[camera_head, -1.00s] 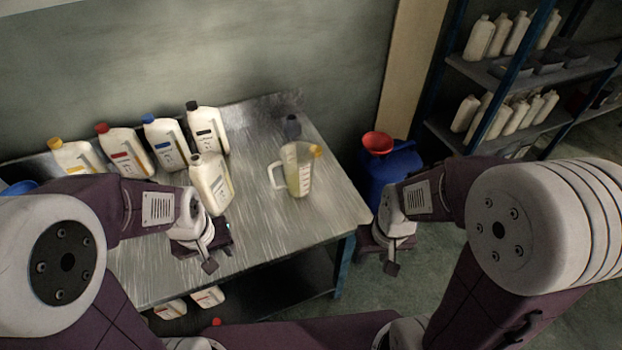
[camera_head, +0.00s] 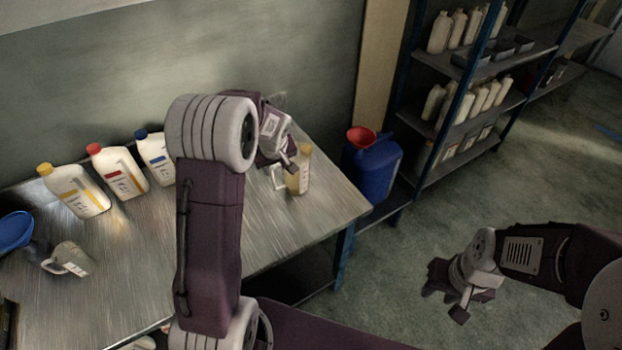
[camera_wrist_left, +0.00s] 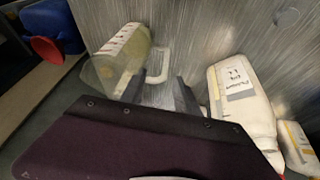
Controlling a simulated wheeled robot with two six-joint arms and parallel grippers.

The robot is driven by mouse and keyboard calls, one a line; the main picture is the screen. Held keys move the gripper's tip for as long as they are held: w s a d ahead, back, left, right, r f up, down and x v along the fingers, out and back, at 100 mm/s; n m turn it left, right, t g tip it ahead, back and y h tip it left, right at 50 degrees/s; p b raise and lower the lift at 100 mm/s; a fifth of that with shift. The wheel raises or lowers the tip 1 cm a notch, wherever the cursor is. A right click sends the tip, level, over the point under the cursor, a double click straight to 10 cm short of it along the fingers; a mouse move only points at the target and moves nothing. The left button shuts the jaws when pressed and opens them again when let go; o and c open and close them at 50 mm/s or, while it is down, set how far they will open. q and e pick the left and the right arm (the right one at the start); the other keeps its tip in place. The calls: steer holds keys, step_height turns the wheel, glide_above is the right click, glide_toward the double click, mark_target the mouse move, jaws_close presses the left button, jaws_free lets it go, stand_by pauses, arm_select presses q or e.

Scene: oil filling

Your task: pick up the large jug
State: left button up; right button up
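The large jug (camera_head: 303,172) is clear with yellowish content and stands on the metal table's right part. My left gripper (camera_head: 289,160) is beside it and partly covers it in the head view. In the left wrist view the jug (camera_wrist_left: 118,62) lies left of centre, its pale handle (camera_wrist_left: 160,66) facing my left gripper (camera_wrist_left: 160,92). The two dark fingers are apart, with the handle just beyond and between them; I cannot tell whether they touch it. My right gripper (camera_head: 463,296) hangs over the floor at the right, away from the table; its fingers are too unclear to judge.
A smaller grey jug (camera_head: 72,258) stands on the table's left. White bottles with yellow (camera_head: 78,190), red (camera_head: 120,172) and blue (camera_head: 156,157) caps line the back. A white bottle (camera_wrist_left: 240,98) is near my left gripper. A blue canister (camera_head: 373,172) with a red funnel (camera_head: 361,138) stands right of the table.

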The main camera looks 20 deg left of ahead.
mark_target(273, 176)
arm_select(q)
steer(key=f, duration=0.1)
steer(key=a+f, duration=0.1)
steer(key=f, duration=0.1)
steer(key=shift+w+a+f, duration=0.2)
steer(key=shift+w, duration=0.05)
steer(key=shift+p+x, duration=0.35)
steer(key=shift+x, duration=2.8)
steer(key=shift+r, duration=0.1)
jaws_close()
